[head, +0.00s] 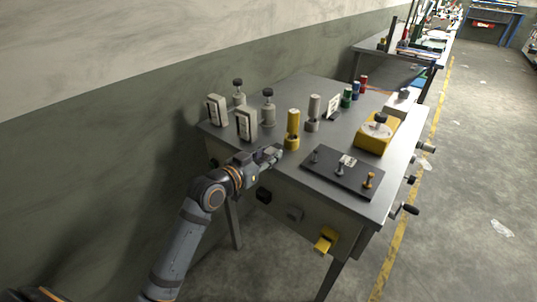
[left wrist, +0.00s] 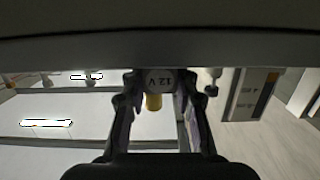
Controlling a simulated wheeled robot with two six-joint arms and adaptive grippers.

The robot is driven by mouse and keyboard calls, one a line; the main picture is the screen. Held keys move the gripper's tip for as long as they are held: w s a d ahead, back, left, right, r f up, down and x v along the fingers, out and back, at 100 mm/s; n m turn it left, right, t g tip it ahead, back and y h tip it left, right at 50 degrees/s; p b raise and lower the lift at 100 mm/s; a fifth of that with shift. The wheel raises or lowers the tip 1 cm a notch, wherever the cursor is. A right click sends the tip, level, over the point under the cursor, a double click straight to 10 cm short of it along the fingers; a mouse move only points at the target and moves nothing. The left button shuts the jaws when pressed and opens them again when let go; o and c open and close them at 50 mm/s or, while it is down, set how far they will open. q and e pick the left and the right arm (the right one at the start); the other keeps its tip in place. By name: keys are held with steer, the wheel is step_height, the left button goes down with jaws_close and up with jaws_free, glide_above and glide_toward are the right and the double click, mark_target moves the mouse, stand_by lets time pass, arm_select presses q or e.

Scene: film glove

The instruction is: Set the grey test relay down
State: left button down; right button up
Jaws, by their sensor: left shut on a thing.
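My left gripper (head: 272,155) is at the front left edge of the grey bench, close beside the upright yellow cylinder (head: 292,125). In the left wrist view its two fingers (left wrist: 160,95) are closed on a round grey piece marked 12 V (left wrist: 160,80), which looks like the grey test relay. The marking appears upside down. A yellow part (left wrist: 153,102) shows just below it. In the head view I cannot clearly make out the held piece at the fingertips. I cannot tell whether it touches the bench. My right gripper is not in view.
The bench (head: 330,135) carries a grey cylinder (head: 314,112), two white meter-like boxes (head: 246,122), a black plate with posts (head: 342,172) and a yellow box with a black knob (head: 377,132). Red, blue and green cylinders stand farther back. The wall runs along the left.

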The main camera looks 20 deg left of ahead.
arm_select(q)
steer(key=c, duration=1)
jaws_free()
steer(key=p+v, duration=0.2)
steer(key=v, duration=0.4)
steer(key=shift+r, duration=0.15)
steer(key=p, duration=0.9)
glide_toward(266, 155)
steer(key=s, duration=0.1)
steer(key=shift+s+r, duration=0.1)
steer(key=shift+s, duration=0.05)
